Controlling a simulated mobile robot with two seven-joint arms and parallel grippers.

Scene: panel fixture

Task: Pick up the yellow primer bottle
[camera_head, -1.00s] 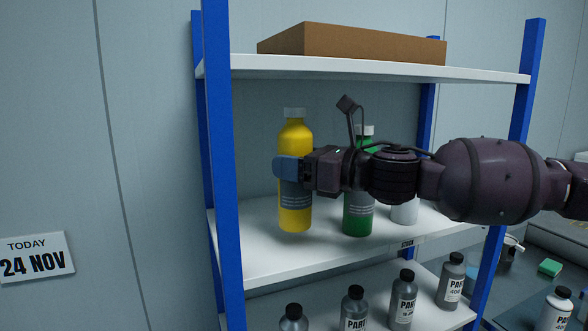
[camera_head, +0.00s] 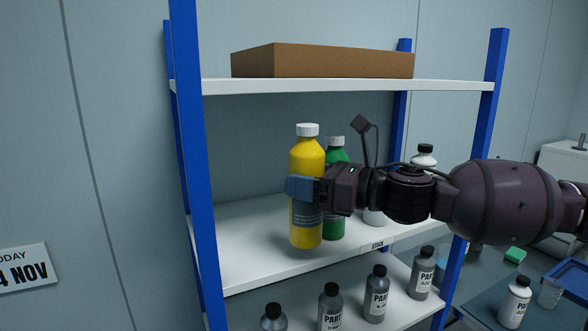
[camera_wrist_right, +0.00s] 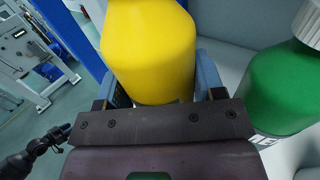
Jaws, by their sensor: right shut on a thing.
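The yellow primer bottle (camera_head: 307,158), with a white cap and a grey label band, is upright at the front of the middle shelf in the head view. My right gripper (camera_head: 302,190) is shut on it around its middle, coming from the right. In the right wrist view the yellow bottle (camera_wrist_right: 150,50) sits between the two blue fingers of my right gripper (camera_wrist_right: 160,88). I cannot tell whether its base touches the shelf.
A green bottle (camera_head: 336,155) stands close behind and right of the yellow one. The upper shelf (camera_head: 340,86) holds a brown box (camera_head: 320,60). A blue post (camera_head: 190,150) stands left. Several grey bottles stand below.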

